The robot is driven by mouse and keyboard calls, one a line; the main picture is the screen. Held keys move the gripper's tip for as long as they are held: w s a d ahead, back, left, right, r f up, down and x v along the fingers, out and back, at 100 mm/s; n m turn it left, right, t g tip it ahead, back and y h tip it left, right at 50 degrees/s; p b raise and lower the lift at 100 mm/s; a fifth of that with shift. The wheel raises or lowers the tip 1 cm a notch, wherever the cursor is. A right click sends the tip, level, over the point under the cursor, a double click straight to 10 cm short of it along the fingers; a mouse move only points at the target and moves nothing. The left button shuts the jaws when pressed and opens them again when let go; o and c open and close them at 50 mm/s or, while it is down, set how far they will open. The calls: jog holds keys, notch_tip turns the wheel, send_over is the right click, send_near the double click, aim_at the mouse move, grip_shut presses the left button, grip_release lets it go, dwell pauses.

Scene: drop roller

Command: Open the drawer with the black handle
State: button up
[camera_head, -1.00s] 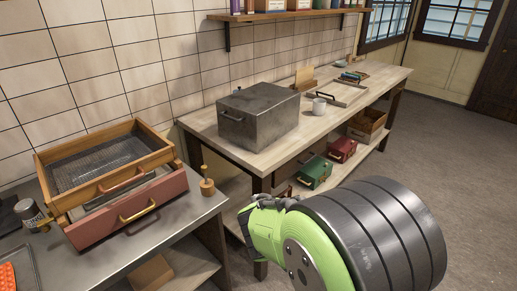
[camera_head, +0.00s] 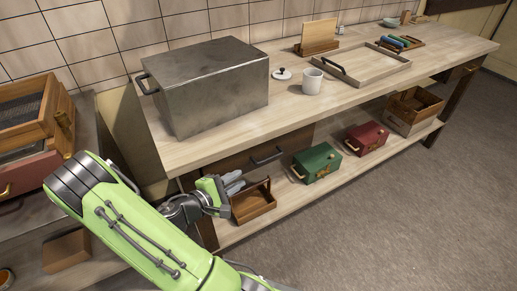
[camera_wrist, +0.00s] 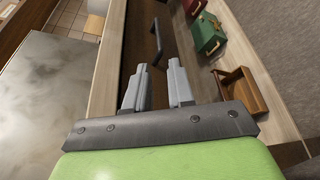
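The drawer with the black handle is a dark brown front (camera_head: 228,166) under the top of the wooden bench. It looks closed. Its black bar handle (camera_head: 266,156) shows to the right of my gripper in the head view. The handle is also in the wrist view (camera_wrist: 157,40), ahead of the fingertips. My gripper (camera_head: 240,183) is in front of the drawer, left of the handle and a little lower in the picture. In the wrist view my gripper (camera_wrist: 159,66) has its two grey fingers apart with nothing between them. The handle is apart from the fingers.
A wooden caddy (camera_head: 254,203), a green box (camera_head: 317,163) and a red box (camera_head: 366,138) stand on the lower shelf. The bench (camera_head: 350,95) bears a metal box (camera_head: 210,85), a mug (camera_head: 312,82) and a tray (camera_head: 370,75). Floor (camera_head: 420,190) at right is clear.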

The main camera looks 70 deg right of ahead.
aim_at(265, 161)
jog(key=b+x, duration=0.3)
jog(key=x, duration=1.2)
jog(key=shift+d+r, duration=0.1)
jog(key=shift+d, duration=0.2)
grip_shut()
